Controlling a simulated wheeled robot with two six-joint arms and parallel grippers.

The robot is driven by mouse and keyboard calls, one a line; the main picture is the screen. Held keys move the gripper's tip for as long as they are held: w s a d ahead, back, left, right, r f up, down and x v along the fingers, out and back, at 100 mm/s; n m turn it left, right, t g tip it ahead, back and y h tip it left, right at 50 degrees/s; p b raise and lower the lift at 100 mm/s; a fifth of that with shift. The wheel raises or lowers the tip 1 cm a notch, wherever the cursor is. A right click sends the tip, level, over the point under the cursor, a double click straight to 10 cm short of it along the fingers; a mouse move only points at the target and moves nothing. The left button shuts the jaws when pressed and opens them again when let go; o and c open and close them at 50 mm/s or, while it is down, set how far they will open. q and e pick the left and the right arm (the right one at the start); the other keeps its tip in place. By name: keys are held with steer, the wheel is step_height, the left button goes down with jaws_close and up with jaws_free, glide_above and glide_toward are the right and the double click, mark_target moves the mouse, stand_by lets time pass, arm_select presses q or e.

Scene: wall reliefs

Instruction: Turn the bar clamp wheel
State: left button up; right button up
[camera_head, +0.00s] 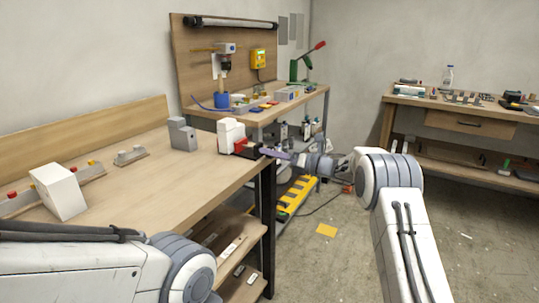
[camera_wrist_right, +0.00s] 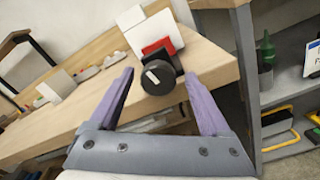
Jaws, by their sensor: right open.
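The bar clamp is a white block (camera_head: 231,132) with a red part (camera_head: 239,146), at the right edge of the near workbench. Its round black wheel (camera_wrist_right: 158,77) with a white mark faces the right wrist camera. My right gripper (camera_head: 272,153) is open, with purple fingers. In the right wrist view its fingers stand on either side of the wheel, with visible gaps; I cannot tell how far ahead the wheel is. In the head view a finger partly hides the wheel. My left gripper is out of view; only my left arm shows at the lower left.
The near workbench (camera_head: 150,180) also carries a grey block (camera_head: 182,134), a white box (camera_head: 58,191) and small fixtures (camera_head: 130,155). A tool bench stands behind, another bench (camera_head: 470,118) at the right. The floor (camera_head: 340,265) between is mostly free.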

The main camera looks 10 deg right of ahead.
steer(key=v, duration=1)
